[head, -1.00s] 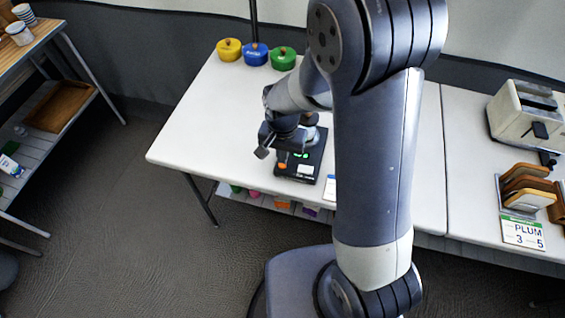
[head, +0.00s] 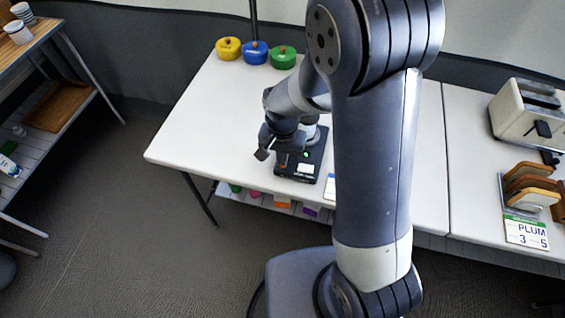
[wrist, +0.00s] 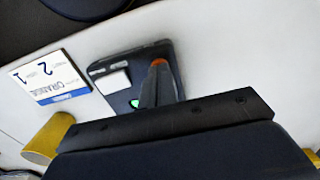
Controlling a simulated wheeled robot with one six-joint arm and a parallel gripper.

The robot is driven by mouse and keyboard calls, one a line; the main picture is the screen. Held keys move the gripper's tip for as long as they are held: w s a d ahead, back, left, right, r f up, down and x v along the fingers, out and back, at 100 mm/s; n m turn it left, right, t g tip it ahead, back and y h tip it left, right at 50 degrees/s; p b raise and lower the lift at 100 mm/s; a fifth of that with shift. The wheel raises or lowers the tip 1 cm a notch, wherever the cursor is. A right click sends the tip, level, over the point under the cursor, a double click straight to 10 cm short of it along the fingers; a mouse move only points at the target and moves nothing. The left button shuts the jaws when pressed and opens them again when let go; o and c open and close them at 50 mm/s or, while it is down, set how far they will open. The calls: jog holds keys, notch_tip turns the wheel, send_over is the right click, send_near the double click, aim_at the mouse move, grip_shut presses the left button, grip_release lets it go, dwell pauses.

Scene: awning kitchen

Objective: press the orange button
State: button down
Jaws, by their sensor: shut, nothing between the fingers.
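A black box (head: 311,170) with a white label and a green light (head: 306,154) sits near the table's front edge. It also shows in the wrist view (wrist: 117,96). The orange button (wrist: 158,62) is at one end of the box, partly hidden behind my fingertips. My gripper (wrist: 157,76) is shut and empty, its fingertips over the button. Whether they touch it or press it down, I cannot tell.
A white ORANGE card (wrist: 50,78) lies beside the box. Yellow (head: 228,48), blue (head: 255,52) and green (head: 283,57) lidded pots stand at the back left. A toaster (head: 526,112) and a rack of boards (head: 530,187) stand at the right. The table's left part is clear.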

jog(key=shift+f, duration=0.25)
jog(key=shift+r, duration=0.15)
jog(key=shift+r+p, duration=0.7)
jog(key=shift+r, duration=0.25)
notch_tip(320, 180, up, 10)
jog(key=p, duration=0.7)
dwell(3.7)
